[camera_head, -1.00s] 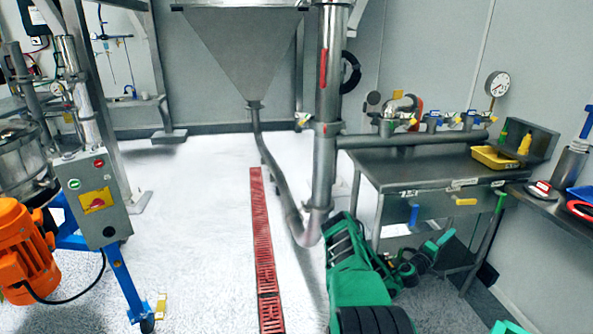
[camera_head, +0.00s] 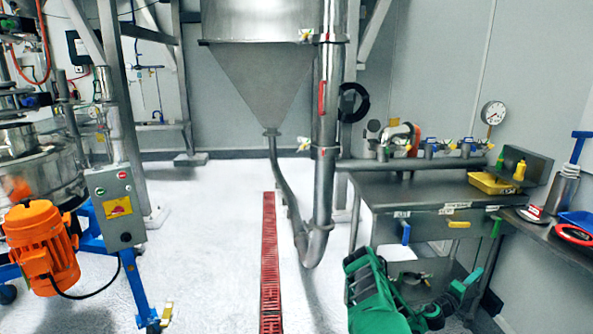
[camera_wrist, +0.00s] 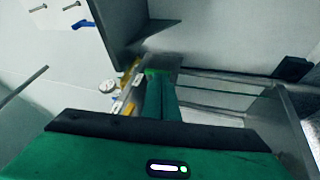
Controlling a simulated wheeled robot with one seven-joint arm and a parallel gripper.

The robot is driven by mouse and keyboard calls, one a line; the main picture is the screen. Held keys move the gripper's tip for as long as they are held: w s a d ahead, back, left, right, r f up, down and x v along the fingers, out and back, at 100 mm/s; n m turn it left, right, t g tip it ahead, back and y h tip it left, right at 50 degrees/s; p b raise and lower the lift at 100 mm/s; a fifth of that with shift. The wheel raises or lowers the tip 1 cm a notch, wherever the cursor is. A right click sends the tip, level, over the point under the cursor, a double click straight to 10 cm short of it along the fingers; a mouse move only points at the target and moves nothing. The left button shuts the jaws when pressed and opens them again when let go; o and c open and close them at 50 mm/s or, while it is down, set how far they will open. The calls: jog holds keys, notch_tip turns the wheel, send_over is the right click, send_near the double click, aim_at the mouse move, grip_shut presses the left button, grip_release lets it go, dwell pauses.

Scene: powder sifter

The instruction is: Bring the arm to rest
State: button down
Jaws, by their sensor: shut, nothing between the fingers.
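My green arm (camera_head: 385,300) is folded at the lower right in the head view, in front of the steel workbench. In the wrist view my gripper (camera_wrist: 160,75) shows as a dark green body with a small light. Its green fingers are together with nothing between them. In the head view the fingertips are hard to tell apart from the other green arm parts. No object is held.
The steel workbench (camera_head: 410,190) carries a yellow tray (camera_head: 492,184). A side shelf (camera_head: 545,224) holds a red ring and a flask. A hopper (camera_head: 268,85), an orange motor (camera_head: 42,250) and a control box (camera_head: 118,208) stand leftward. The floor around the red drain (camera_head: 269,260) is clear.

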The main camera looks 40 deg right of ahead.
jog(key=w+a+r+m+g+y, duration=0.1)
jog(key=a+r+m+g+y, duration=0.3)
jog(key=r, duration=0.4)
jog(key=a+r+m+g+y, duration=0.2)
jog(key=r+m+g+y, duration=0.1)
jog(key=r+m, duration=0.45)
jog(key=w+a+r+n+t+y, duration=0.1)
jog(key=w+a+r+t+y, duration=0.25)
jog(key=a, duration=0.85)
jog(key=w+a+r+t+y, duration=0.2)
jog(key=w+a+r+y, duration=0.15)
jog(key=a, duration=0.75)
jog(key=w+a+r+n+t+y, duration=0.1)
jog(key=w+a+r+t+y, duration=0.2)
jog(key=a, duration=0.9)
jog(key=s+a+r+n+t+y, duration=0.1)
jog(key=s+a+r+n+y, duration=0.1)
jog(key=a, duration=1)
jog(key=s+a+r+n+y, duration=0.2)
jog(key=s+a+n, duration=0.1)
jog(key=a, duration=0.9)
jog(key=shift+s+a+n+t, duration=0.35)
jog(key=shift+n, duration=0.2)
jog(key=shift+d+r, duration=0.1)
